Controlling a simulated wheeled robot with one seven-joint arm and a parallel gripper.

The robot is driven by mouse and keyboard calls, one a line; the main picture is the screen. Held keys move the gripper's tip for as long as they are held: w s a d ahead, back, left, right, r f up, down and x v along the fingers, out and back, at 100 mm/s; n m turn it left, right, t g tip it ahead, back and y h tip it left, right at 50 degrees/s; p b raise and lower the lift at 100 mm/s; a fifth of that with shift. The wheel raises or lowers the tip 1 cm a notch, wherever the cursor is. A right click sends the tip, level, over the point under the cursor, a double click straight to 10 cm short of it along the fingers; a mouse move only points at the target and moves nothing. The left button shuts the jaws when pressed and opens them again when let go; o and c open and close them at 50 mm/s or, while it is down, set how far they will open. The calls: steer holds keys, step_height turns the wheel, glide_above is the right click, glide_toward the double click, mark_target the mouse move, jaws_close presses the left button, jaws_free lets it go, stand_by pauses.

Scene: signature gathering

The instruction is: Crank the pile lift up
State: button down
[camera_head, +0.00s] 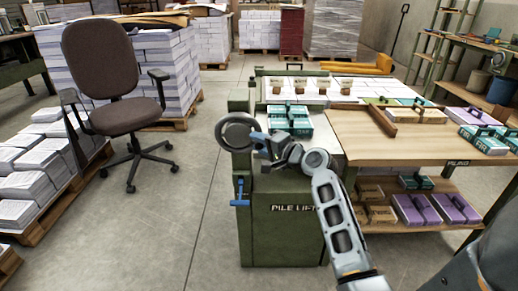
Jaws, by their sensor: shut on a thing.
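The pile lift is a green cabinet (285,240) lettered "PILE LIFT" at the centre of the head view. A round grey handwheel (222,121) sits at its upper left. My arm reaches in from the lower right. My gripper (257,138) is at the right side of the wheel, shut on what looks like the wheel's crank handle, which the fingers hide. A blue lever (240,191) hangs on the cabinet front, below the wheel and apart from my gripper.
Teal boxes (290,112) and white sheets with small brown blocks stand on the lift top behind my gripper. A wooden table (385,150) with boxes adjoins on the right. An office chair (105,85) and paper pallets stand left. Open floor (165,230) lies left of the cabinet.

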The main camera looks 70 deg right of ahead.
steer(key=shift+w+f+b, duration=0.1)
steer(key=shift+f+b, duration=0.2)
steer(key=shift+b, duration=0.05)
stand_by(0.3)
steer(key=c, duration=0.9)
jaws_free()
steer(key=v, duration=0.8)
steer(key=shift+f, duration=0.15)
steer(key=shift+w, duration=0.1)
